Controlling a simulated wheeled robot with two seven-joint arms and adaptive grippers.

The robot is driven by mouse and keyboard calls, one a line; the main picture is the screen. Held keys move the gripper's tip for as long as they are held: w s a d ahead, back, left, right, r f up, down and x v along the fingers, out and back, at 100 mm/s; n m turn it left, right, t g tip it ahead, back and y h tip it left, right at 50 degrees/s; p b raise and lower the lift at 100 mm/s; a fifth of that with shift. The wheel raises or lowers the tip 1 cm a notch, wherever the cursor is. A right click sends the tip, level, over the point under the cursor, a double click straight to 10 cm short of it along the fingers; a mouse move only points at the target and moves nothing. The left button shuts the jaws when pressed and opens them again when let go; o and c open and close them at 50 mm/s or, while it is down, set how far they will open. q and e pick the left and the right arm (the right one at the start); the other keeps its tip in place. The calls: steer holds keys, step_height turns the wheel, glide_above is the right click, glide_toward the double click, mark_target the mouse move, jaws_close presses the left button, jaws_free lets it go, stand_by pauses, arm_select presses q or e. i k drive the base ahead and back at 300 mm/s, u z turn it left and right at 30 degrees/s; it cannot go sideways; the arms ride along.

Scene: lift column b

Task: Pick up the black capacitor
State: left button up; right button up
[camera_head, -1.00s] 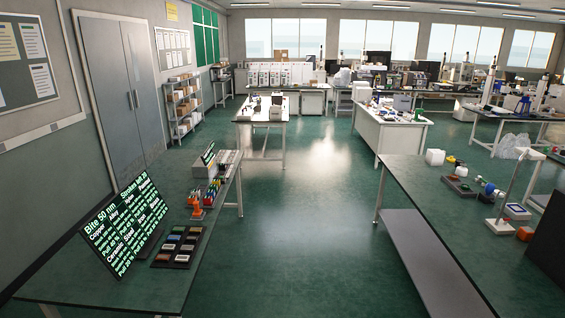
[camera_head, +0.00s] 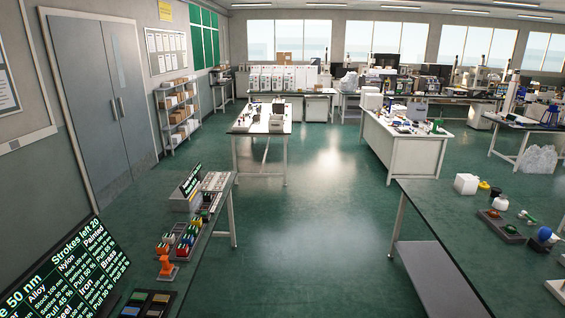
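I cannot make out a black capacitor in the head view; small items on the benches are too far or too small to tell. Neither of my grippers is in view. The left bench (camera_head: 215,222) holds small red, green and blue items (camera_head: 180,240) in a row, an orange piece (camera_head: 167,267) and a dark tray (camera_head: 148,303) at the lower edge. The far middle bench (camera_head: 243,124) carries several small dark items that I cannot identify.
The right bench (camera_head: 440,215) bears a white container (camera_head: 466,184) and trays. A white cabinet bench (camera_head: 400,150) stands beyond it. The green floor (camera_head: 300,235) between the benches is clear.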

mark_target(207, 197)
steer(key=i, duration=5.75)
steer(key=u, duration=3.4)
